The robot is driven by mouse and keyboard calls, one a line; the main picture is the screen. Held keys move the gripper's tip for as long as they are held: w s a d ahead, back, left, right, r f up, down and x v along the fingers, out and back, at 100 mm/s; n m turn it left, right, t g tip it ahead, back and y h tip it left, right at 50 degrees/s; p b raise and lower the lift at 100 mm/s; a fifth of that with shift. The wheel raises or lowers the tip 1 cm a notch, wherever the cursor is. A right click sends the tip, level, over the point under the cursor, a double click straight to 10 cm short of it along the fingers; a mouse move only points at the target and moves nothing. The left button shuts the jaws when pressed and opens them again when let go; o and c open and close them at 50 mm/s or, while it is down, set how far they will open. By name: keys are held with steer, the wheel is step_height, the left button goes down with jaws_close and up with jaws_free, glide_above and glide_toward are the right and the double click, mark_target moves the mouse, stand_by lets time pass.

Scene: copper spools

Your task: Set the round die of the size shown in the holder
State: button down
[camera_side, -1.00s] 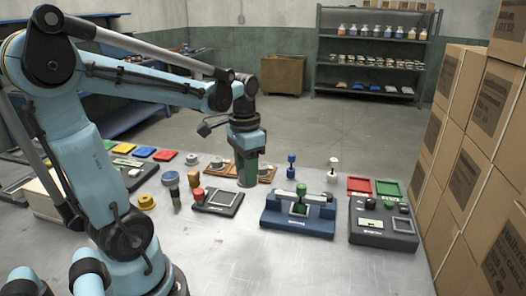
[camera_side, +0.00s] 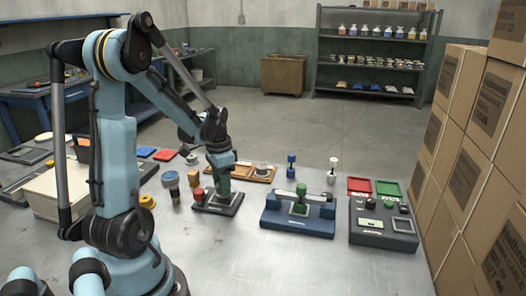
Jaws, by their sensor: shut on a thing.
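My gripper (camera_side: 222,190), with green fingers, points down over the dark holder plate (camera_side: 230,208) in the middle left of the table. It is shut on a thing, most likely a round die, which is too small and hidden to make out. The fingertips are at or just above the plate; I cannot tell if they touch. A wooden tray (camera_side: 270,178) lies behind and to the right, with a grey round die (camera_side: 262,169) in view; its left part is hidden by my gripper. A dark panel (camera_side: 382,232) has a pale display (camera_side: 369,224), unreadable here.
A red-knobbed piece (camera_side: 198,193) stands close left of my gripper. A blue press-like fixture (camera_side: 297,222) with a green knob stands to the right. Red (camera_side: 359,184) and green (camera_side: 388,187) trays lie behind the panel. Stacked cartons (camera_side: 490,150) border the right. The front table is clear.

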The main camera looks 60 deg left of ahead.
steer(key=shift+f, duration=0.7)
steer(key=shift+f, duration=0.3)
steer(key=c, duration=0.6)
jaws_free()
steer(key=shift+r, duration=0.1)
step_height(320, 180, up, 12)
steer(key=w+d+t, duration=0.1)
steer(key=d+t, duration=0.1)
steer(key=d, duration=0.5)
steer(key=w+d+t, duration=0.1)
steer(key=d+t, duration=0.1)
steer(key=d, duration=0.6)
steer(key=w+d+t, duration=0.1)
steer(key=d+t, duration=0.2)
steer(key=d, duration=0.5)
steer(key=shift+w+d, duration=0.25)
steer(key=shift+w, duration=0.1)
